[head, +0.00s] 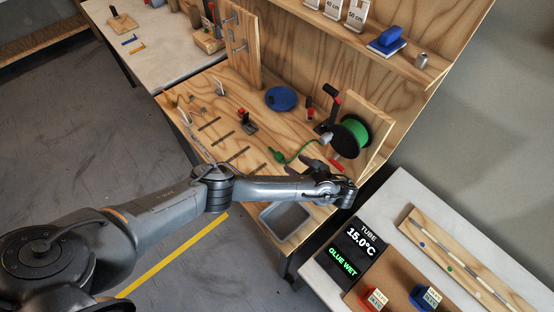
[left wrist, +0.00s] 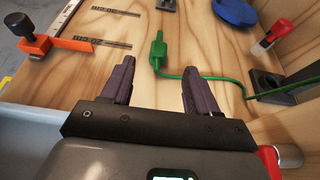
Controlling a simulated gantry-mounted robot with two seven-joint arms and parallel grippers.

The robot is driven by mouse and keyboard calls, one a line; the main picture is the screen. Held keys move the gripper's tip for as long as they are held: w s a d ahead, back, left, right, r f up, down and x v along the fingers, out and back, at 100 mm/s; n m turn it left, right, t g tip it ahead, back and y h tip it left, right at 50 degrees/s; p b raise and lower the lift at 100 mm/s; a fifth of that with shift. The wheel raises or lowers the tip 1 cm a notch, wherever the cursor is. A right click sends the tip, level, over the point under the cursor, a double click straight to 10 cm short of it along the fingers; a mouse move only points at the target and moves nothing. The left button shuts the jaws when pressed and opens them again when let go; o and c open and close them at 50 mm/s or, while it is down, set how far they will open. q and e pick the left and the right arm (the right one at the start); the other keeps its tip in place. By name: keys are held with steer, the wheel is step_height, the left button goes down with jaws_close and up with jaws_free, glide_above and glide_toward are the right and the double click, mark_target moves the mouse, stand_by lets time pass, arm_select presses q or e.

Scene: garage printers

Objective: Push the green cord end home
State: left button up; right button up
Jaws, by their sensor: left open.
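The green cord end (left wrist: 158,49) is a green plug lying on the wooden bench, with its thin tip pointing away from me in the left wrist view. Its cord (left wrist: 215,77) bends right from the plug; in the head view the cord (head: 299,153) runs toward the green spool (head: 351,135). My left gripper (left wrist: 158,66) is open and empty. Its fingers straddle the near part of the plug in the picture; I cannot tell whether they are down at its height. In the head view the left gripper (head: 311,165) is over the bench's front right. My right gripper is not in view.
A grey bin (head: 285,221) hangs at the bench front. A blue disc (head: 281,98) and a black block with a red top (head: 247,121) stand farther back. An orange clamp (left wrist: 58,43) is left of the gripper; a red-capped post (left wrist: 272,36) is right.

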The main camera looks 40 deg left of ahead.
mark_target(279, 155)
arm_select(q)
steer(key=x, duration=0.1)
steer(key=b+x, duration=0.1)
steer(key=shift+a+f+b, duration=0.2)
steer(key=shift+f+b, duration=0.1)
steer(key=shift+f, duration=0.05)
steer(key=shift+a+f+b, duration=0.1)
steer(key=shift+a+b, duration=0.4)
steer(key=shift+a, duration=0.15)
steer(key=shift+w+a+f+b, duration=0.1)
steer(key=shift+a+f+b, duration=0.3)
steer(key=shift+b, duration=0.2)
steer(key=b+x, duration=0.1)
steer(key=x, duration=0.3)
steer(key=shift+a+r, duration=0.15)
steer(key=c, duration=1)
steer(key=shift+c, duration=0.2)
